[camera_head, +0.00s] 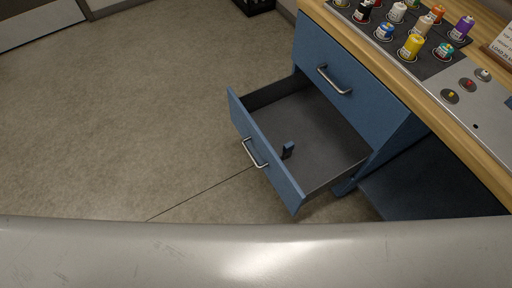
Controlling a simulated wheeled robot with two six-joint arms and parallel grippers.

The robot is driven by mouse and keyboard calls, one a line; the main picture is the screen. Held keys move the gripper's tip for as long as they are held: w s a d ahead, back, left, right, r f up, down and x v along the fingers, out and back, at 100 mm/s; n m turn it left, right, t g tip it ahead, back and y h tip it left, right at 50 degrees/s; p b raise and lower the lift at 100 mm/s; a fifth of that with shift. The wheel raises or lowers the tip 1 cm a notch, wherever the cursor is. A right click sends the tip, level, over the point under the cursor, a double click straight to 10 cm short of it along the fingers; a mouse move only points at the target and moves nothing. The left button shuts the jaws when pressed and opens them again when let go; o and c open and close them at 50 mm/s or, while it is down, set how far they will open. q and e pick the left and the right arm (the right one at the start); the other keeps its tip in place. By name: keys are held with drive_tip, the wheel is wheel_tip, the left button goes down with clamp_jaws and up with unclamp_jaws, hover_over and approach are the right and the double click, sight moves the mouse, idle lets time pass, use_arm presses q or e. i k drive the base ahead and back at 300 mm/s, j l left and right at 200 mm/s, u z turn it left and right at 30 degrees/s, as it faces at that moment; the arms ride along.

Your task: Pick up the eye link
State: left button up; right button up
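I cannot make out a clear eye link. A small dark blue upright piece (288,149) stands inside the open drawer (318,130), close to its front panel; it is too small to tell whether it is the eye link. The rest of the drawer floor is bare and dark grey. Neither of my grippers shows in the head view.
The drawer's blue front has a metal handle (256,154). A closed drawer with a handle (334,80) is above it. Open floor (130,120) lies left.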

sight(288, 147)
drive_tip(key=k+l+z, duration=0.1)
drive_tip(key=z, duration=1.9)
drive_tip(key=u, duration=1.65)
drive_tip(key=k+l+z, duration=0.2)
drive_tip(key=k+z, duration=0.2)
drive_tip(key=k, duration=0.15)
